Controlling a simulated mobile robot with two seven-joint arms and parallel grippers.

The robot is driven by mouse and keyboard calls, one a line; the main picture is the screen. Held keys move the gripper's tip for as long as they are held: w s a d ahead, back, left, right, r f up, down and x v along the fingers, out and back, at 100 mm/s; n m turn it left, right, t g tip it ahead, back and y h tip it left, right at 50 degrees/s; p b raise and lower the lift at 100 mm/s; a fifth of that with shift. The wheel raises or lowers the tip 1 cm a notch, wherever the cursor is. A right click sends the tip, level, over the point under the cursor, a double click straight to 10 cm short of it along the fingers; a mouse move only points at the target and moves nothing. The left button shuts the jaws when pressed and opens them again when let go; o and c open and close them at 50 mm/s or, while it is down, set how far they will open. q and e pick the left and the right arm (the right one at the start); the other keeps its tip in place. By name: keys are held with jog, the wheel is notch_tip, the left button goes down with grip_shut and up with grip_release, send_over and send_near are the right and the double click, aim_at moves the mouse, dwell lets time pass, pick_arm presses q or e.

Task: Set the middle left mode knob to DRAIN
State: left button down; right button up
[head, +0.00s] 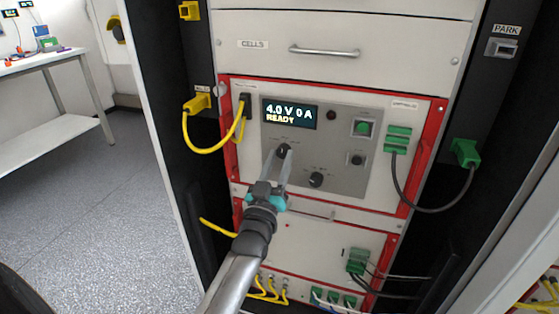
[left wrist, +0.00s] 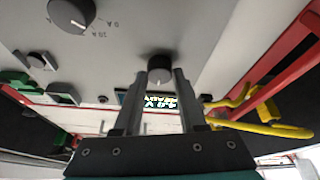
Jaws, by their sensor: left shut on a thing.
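The mode knob (head: 283,149) is a small dark round knob on the grey panel, below the display. My left gripper (head: 282,154) reaches up to it from below, shut on it. In the left wrist view the knob (left wrist: 160,68) sits between the two finger tips (left wrist: 159,76). The lettering around it is too small or covered to read, so its setting cannot be told. The display (head: 289,113) reads "4.0 V 0 A READY". My right gripper is in neither view.
A larger black knob (head: 316,180) with an ampere scale sits to the lower right. A yellow cable (head: 207,148) hangs at left, a black cable (head: 421,208) at right.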

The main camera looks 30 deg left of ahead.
pick_arm(q)
jog(key=shift+m, duration=0.5)
jog(key=m+h+p, duration=0.1)
jog(key=m, duration=0.2)
jog(key=m+h+p, duration=0.2)
jog(key=m, duration=0.1)
jog(key=m+h+p, duration=0.1)
jog(key=m+h, duration=0.1)
jog(key=shift+a+r+m, duration=0.1)
jog(key=shift+a+m, duration=0.15)
jog(key=shift+m, duration=0.15)
jog(key=shift+m+h+p, duration=0.4)
jog(key=shift+m+p, duration=0.2)
jog(key=shift+m, duration=0.3)
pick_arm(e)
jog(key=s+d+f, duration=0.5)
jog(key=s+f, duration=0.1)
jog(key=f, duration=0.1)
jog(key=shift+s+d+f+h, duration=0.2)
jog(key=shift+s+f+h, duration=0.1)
pick_arm(q)
jog(key=shift+c, duration=2.4)
grip_release()
jog(key=shift+s, duration=0.1)
